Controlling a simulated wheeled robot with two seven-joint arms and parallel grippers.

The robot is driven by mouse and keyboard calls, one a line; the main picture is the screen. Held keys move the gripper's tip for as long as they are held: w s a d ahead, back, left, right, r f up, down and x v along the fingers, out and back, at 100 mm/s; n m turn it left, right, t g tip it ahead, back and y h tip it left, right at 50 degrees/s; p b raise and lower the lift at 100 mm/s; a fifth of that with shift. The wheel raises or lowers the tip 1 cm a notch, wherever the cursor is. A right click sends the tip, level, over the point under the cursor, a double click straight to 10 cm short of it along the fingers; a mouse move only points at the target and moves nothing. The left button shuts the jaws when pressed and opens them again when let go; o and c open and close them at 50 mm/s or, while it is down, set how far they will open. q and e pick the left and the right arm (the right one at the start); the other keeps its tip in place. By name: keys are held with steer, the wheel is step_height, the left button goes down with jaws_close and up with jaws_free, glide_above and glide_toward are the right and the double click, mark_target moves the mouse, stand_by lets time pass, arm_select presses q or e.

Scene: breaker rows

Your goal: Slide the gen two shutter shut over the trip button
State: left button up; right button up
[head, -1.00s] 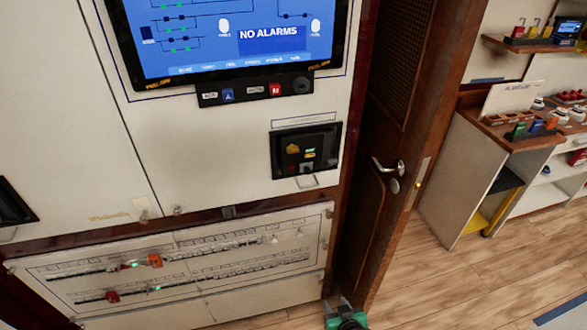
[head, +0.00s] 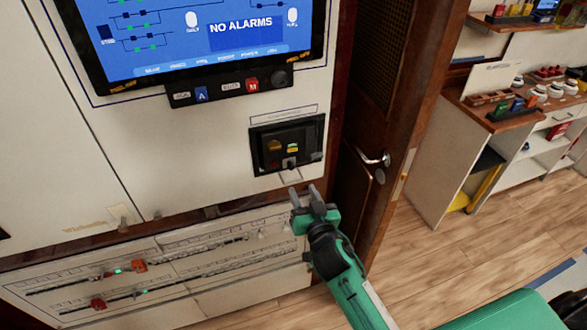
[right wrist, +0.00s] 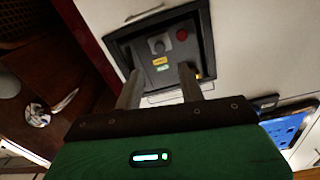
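A black recessed panel (head: 318,155) is set in the white cabinet front, left of the wooden door. An amber piece, apparently the shutter (head: 273,146), sits in its upper left. In the right wrist view, turned about upside down, a red button (right wrist: 181,35), apparently the trip button, is uncovered beside a grey knob (right wrist: 157,45). The amber piece there is mostly hidden behind a finger. The gen two label is not readable. My right gripper (head: 306,193) is open and empty, just below the panel, fingers apart (right wrist: 160,86). My left gripper is not in view.
A screen (head: 190,35) with a button strip (head: 230,87) is above left. A breaker-row panel (head: 150,270) lies below. The wooden door's lever (head: 372,157) is close on the right.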

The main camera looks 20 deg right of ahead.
mark_target(292, 169)
steer(key=w+p, duration=0.2)
steer(key=w, duration=0.6)
steer(key=shift+w, duration=0.25)
jaws_close()
steer(key=shift+a, duration=0.1)
